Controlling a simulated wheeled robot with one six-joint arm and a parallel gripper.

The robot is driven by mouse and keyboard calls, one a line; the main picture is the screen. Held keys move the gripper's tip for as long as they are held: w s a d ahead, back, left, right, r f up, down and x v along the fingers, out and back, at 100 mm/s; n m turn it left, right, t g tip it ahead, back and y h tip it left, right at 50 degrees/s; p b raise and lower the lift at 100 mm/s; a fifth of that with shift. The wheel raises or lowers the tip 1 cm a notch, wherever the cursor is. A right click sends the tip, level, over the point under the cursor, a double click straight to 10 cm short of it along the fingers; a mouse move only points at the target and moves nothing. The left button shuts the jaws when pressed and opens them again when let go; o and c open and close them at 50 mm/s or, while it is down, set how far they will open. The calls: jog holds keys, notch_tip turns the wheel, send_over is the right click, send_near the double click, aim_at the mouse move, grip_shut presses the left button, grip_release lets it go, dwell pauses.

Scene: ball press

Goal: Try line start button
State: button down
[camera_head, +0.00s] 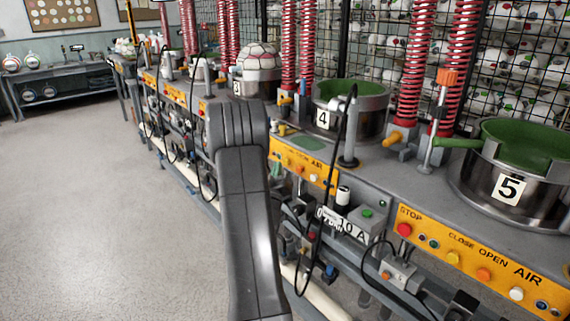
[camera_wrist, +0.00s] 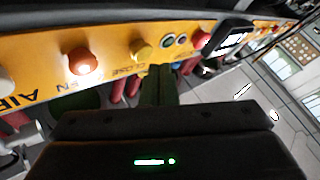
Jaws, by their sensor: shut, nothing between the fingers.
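No button that I can read as line start shows. A green button (camera_head: 367,213) sits on a grey box beside a "10 A" label in the head view. In the wrist view, my gripper (camera_wrist: 158,72) is shut and empty, just below the edge of an orange control panel (camera_wrist: 115,40). The fingertips are near a yellow button (camera_wrist: 141,49) marked CLOSE; I cannot tell whether they touch the panel. An orange button (camera_wrist: 82,61) glows to the left, and a red button (camera_wrist: 201,40) is to the right. My arm hides the gripper in the head view.
Station 5's panel (camera_head: 480,262) carries several buttons marked STOP, CLOSE, OPEN and AIR. Round metal presses stand behind, including press 4 (camera_head: 372,120) and press 5 (camera_head: 470,190). Cables (camera_head: 322,220) hang along the machine front. The grey floor (camera_head: 90,200) at left is clear.

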jog(key=shift+w+d+b, duration=0.1)
jog(key=shift+d+b, duration=0.05)
jog(key=shift+b, duration=0.15)
jog(key=shift+w+d+b, duration=0.15)
jog(key=shift+d+b, duration=0.05)
jog(key=shift+b, duration=0.1)
jog(key=shift+w+d+b, duration=0.25)
jog(key=shift+d+b, duration=0.1)
jog(key=shift+d, duration=0.05)
dwell(0.9)
jog(key=shift+a, duration=0.1)
jog(key=shift+s+a+b, duration=0.5)
jog(key=shift+a, duration=0.1)
dwell(0.3)
jog(key=s+a+b, duration=0.1)
jog(key=a, duration=0.1)
jog(key=s+a, duration=0.2)
jog(key=shift+b, duration=0.4)
